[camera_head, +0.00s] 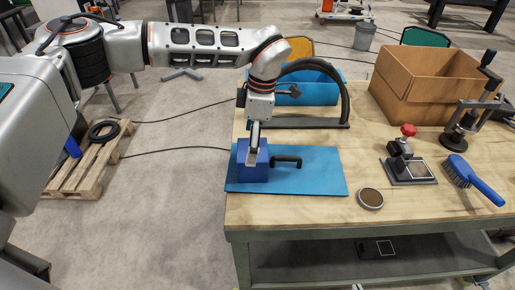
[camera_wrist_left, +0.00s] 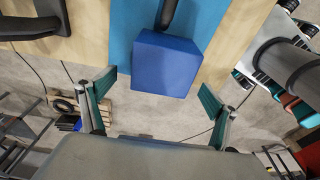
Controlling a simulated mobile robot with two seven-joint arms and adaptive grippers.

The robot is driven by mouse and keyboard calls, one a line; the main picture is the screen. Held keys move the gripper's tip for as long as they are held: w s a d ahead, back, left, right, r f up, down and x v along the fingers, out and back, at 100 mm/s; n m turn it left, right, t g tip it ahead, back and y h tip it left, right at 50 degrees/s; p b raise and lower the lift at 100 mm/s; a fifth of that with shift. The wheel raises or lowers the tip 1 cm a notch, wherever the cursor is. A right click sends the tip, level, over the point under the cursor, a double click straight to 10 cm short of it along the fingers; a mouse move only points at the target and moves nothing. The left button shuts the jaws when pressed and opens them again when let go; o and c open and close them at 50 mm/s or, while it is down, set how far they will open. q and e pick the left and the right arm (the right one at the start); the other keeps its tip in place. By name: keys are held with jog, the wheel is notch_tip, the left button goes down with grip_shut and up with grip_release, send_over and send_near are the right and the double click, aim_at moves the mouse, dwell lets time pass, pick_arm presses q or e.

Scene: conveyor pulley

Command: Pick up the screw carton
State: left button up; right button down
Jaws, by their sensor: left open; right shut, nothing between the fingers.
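The screw carton appears to be the plain blue box (camera_head: 254,172) standing on the left part of the blue mat (camera_head: 315,180). It also shows in the left wrist view (camera_wrist_left: 166,65), just ahead of the fingers. My left gripper (camera_head: 253,146) is open and points down over the carton. In the left wrist view its two fingers (camera_wrist_left: 158,88) are spread wide, wider than the carton, with nothing held. Whether the fingertips touch the carton I cannot tell. I cannot make out my right gripper.
A black handle (camera_head: 287,160) lies right of the carton. Behind are a black arch (camera_head: 343,95) and a blue bin (camera_head: 318,88). A cardboard box (camera_head: 425,85), a red-knobbed fixture (camera_head: 408,165), a round tin (camera_head: 370,198) and a brush (camera_head: 472,178) occupy the right.

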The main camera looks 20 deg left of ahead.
pick_arm(q)
jog(key=shift+s+a+f, duration=0.1)
jog(key=shift+s+f, duration=0.1)
jog(key=shift+f, duration=1)
jog(key=shift+f+p, duration=0.65)
jog(key=shift+f, duration=1.95)
jog(key=shift+f, duration=0.2)
jog(key=shift+c, duration=0.4)
jog(key=c, duration=1.3)
